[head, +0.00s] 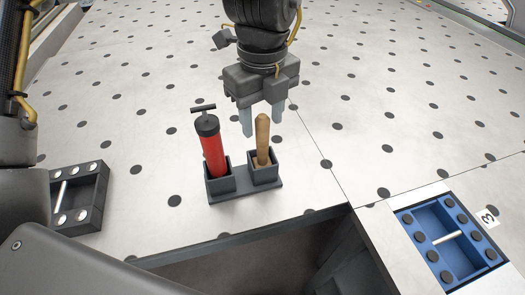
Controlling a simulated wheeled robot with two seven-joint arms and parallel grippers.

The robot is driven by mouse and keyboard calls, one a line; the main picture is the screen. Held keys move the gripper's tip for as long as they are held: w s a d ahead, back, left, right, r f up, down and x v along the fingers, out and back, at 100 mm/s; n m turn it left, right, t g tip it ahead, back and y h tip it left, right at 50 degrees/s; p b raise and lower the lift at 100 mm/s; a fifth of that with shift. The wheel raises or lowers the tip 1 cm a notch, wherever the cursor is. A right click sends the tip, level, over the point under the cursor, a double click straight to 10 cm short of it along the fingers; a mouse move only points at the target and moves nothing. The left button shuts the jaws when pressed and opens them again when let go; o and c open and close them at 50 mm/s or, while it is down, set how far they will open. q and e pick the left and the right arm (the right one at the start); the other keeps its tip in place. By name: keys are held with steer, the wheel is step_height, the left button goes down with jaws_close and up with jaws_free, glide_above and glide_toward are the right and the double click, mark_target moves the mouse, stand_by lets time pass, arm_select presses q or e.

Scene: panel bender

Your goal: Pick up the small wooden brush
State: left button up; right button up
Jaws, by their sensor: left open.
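The small wooden brush (263,139) stands upright in the right cup of a dark grey two-cup holder (243,193). Only its light wooden handle shows; its lower end is hidden inside the cup. My left gripper (262,124) points down from the top, open, with its two pale fingers apart close to the top of the brush handle. The fingers appear to be behind or above the handle; I cannot tell whether they touch it. My right gripper is not in view.
A red pump-like tool (213,152) with a black T-handle stands in the holder's left cup, close beside the brush. A dark grey tray (97,211) lies at left and a blue tray (411,222) at right. The perforated light table (330,60) is clear behind; a dark opening (255,262) lies in front.

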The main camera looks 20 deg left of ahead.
mark_target(262, 148)
arm_select(q)
steer(key=shift+w+a+f, duration=0.1)
steer(key=shift+w+f, duration=0.1)
steer(key=shift+f, duration=0.85)
steer(key=shift+s+f, duration=0.1)
steer(key=shift+f, duration=0.05)
steer(key=shift+s, duration=0.15)
